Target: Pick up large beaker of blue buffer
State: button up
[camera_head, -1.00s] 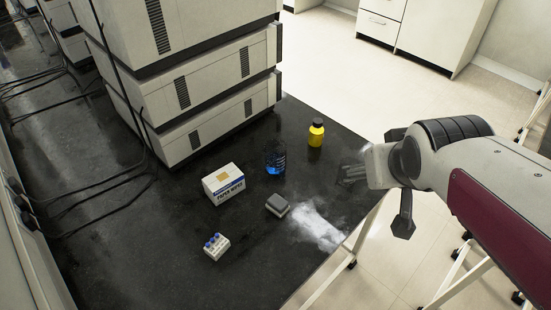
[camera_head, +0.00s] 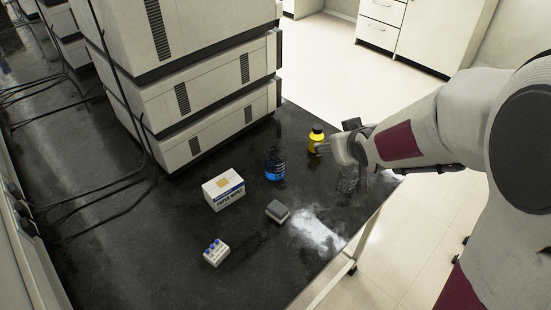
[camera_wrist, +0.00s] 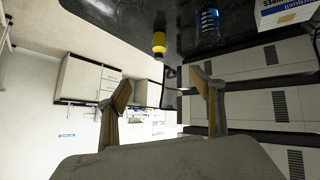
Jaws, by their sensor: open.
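The large beaker (camera_head: 275,162) is clear with blue liquid in its lower part. It stands upright on the dark bench, in front of the stacked units. My gripper (camera_head: 324,148) is to the right of the beaker, close to the yellow bottle in the picture, and apart from the beaker. In the wrist view its two fingers (camera_wrist: 162,84) are spread with nothing between them.
Stacked instruments (camera_head: 205,95) stand behind.

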jog(key=w+a+f+n+y, duration=0.25)
jog(key=w+a+f, duration=0.3)
jog(key=f, duration=0.35)
jog(key=t+y, duration=0.1)
jog(key=y, duration=0.3)
send_near(280, 170)
jog(key=shift+n+h, duration=0.25)
jog(key=w, duration=0.1)
jog(key=w+a, duration=0.1)
jog(key=w, duration=0.1)
jog(key=w+a+f, duration=0.1)
jog(key=shift+w+f, duration=0.1)
jog(key=shift+w, duration=0.15)
jog(key=shift+s+a+f, duration=0.15)
jog(key=shift+a+f, duration=0.3)
jog(key=shift+f, duration=0.15)
jog(key=shift+x, duration=1.25)
jog(key=shift+w+r+x, duration=0.1)
jog(key=shift+x, duration=1.2)
jog(key=shift+w+r+x, duration=0.1)
jog(key=shift+r+x, duration=0.05)
jog(key=shift+x, duration=1.15)
jog(key=shift+d, duration=0.1)
